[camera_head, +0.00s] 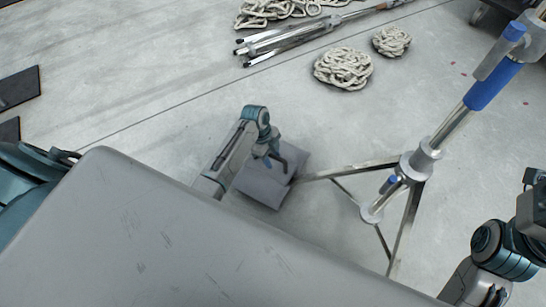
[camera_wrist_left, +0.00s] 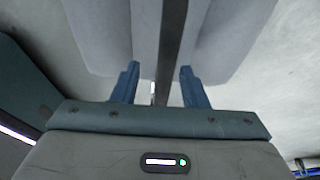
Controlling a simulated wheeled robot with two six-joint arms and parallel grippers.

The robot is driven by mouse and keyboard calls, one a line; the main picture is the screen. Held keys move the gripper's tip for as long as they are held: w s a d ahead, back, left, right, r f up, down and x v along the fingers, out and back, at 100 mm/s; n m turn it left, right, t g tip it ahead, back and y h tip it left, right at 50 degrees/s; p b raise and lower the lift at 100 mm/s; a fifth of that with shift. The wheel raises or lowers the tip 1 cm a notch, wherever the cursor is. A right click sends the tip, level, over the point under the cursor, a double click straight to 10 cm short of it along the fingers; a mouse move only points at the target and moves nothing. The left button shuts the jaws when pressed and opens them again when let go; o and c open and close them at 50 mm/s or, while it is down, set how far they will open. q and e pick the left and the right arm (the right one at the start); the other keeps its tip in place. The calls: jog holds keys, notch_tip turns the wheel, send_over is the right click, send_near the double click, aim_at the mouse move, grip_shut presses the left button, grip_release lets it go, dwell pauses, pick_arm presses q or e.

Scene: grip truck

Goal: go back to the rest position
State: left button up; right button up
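My left gripper (camera_head: 277,160) is at the lower middle of the head view, just above a grey two-part bag (camera_head: 262,188) on the floor.
A metal stand with a blue-sleeved pole (camera_head: 492,88) rises right of the bag, one leg (camera_head: 345,170) reaching toward it. Coiled ropes (camera_head: 343,68) and a folded stand (camera_head: 290,38) lie farther back. Open concrete floor (camera_head: 150,75) is at the left.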

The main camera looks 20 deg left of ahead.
pick_arm(q)
jog(key=p+v, duration=0.4)
jog(key=v, duration=0.5)
jog(key=shift+w+r, duration=0.1)
jog(key=shift+r, duration=0.3)
